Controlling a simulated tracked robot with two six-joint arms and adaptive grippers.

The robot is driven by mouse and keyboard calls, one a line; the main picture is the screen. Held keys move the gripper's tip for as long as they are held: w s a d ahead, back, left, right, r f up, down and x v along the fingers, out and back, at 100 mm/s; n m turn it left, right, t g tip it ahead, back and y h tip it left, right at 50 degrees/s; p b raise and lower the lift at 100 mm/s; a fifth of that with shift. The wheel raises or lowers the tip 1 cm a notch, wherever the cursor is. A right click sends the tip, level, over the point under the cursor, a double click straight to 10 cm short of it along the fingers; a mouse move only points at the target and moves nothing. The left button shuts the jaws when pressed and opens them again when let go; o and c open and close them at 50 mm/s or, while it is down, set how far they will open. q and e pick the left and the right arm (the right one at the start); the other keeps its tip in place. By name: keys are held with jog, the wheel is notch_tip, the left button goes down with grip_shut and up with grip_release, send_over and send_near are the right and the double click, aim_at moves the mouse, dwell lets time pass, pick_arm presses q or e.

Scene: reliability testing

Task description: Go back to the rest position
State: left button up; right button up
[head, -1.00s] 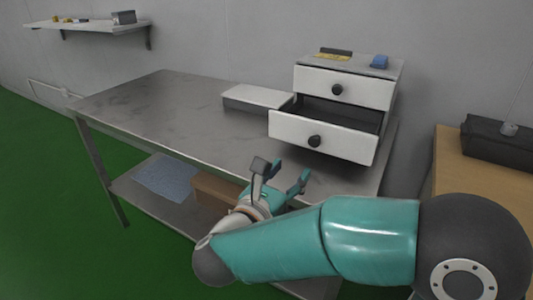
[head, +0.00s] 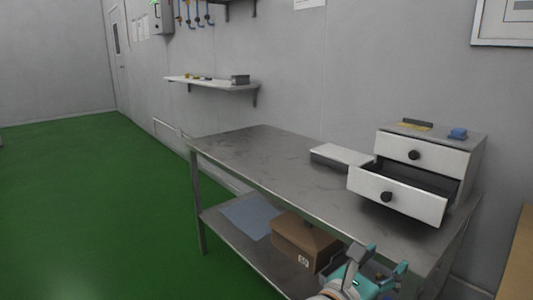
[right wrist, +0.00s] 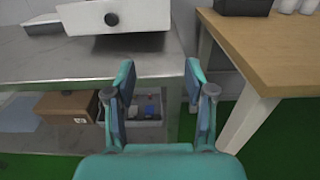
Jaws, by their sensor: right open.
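My right gripper (head: 376,262) is at the bottom right of the head view, in front of the metal workbench (head: 262,160). In the right wrist view its two teal fingers (right wrist: 160,82) stand apart with nothing between them. A small white drawer cabinet (head: 468,165) stands on the bench, with its lower drawer (head: 418,204) pulled out and its upper drawer (head: 425,158) closed. The gripper is apart from the drawer. My left gripper is not in view.
A flat white box (head: 342,156) lies beside the cabinet. A cardboard box (head: 298,240) and a blue cloth (head: 250,216) are on the lower shelf. A wooden table (right wrist: 265,50) stands on the right. Green floor (head: 90,200) is clear on the left.

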jog(key=w+a+f+n+y, duration=0.2)
jog(key=f+n+y, duration=0.4)
jog(key=f+n, duration=0.75)
jog(key=w+a+f+n+y, duration=0.2)
jog(key=f+n+y, duration=0.3)
jog(key=f+n, duration=0.85)
jog(key=s+a+f+n+g+y, duration=0.1)
jog(key=s+f+n+g+y, duration=0.15)
jog(key=s+f+n, duration=0.4)
jog(key=s+a+f+n+g+y, duration=0.1)
jog(key=s+f+n+g+y, duration=0.2)
jog(key=f, duration=0.6)
jog(key=s+a+f+n+g, duration=0.1)
jog(key=s+f+n+g, duration=0.2)
jog(key=s, duration=0.4)
jog(key=s+a+f+n+g, duration=0.1)
jog(key=s+f+n+g, duration=0.2)
jog(key=s, duration=0.4)
pick_arm(q)
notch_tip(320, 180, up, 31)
jog(key=p, duration=3.1)
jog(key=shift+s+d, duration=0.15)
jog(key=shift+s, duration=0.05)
pick_arm(e)
notch_tip(320, 180, up, 31)
jog(key=s+n+y, duration=0.1)
jog(key=shift+a+r, duration=0.15)
jog(key=shift+a, duration=0.05)
jog(key=shift+s+t, duration=0.1)
jog(key=shift+t, duration=0.15)
